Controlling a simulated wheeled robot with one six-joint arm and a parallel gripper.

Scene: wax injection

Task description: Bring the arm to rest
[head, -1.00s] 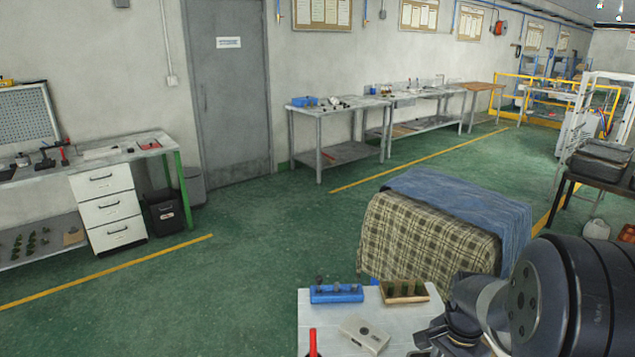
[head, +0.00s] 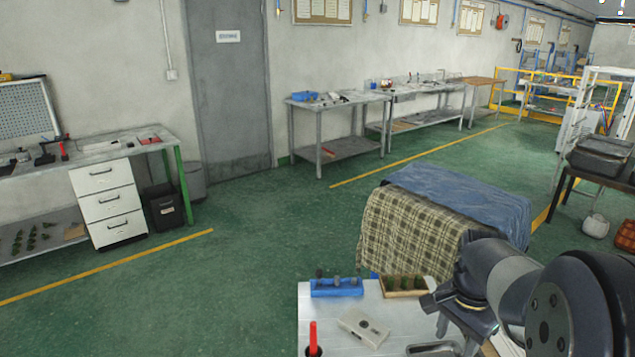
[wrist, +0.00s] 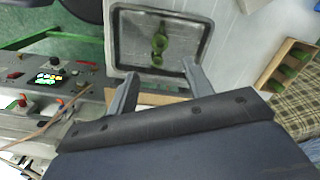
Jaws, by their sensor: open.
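My arm reaches in from the lower right of the head view. My gripper (head: 432,312) is above the right part of the white work table (head: 315,305). In the wrist view my gripper (wrist: 160,88) has its two fingers spread apart with nothing between them. A dark-rimmed tray (wrist: 119,40) with green wax pieces (wrist: 160,38) lies beyond the fingertips, apart from them. Part of the table surface is hidden behind my arm in the head view.
A blue rack (head: 336,288), a wooden tray (head: 404,293) of green pieces, a metal block (head: 364,328) and a red-handled tool (head: 313,336) stand on the table. A control panel (wrist: 50,80) shows at left in the wrist view. A cloth-covered stack (head: 420,232) stands behind.

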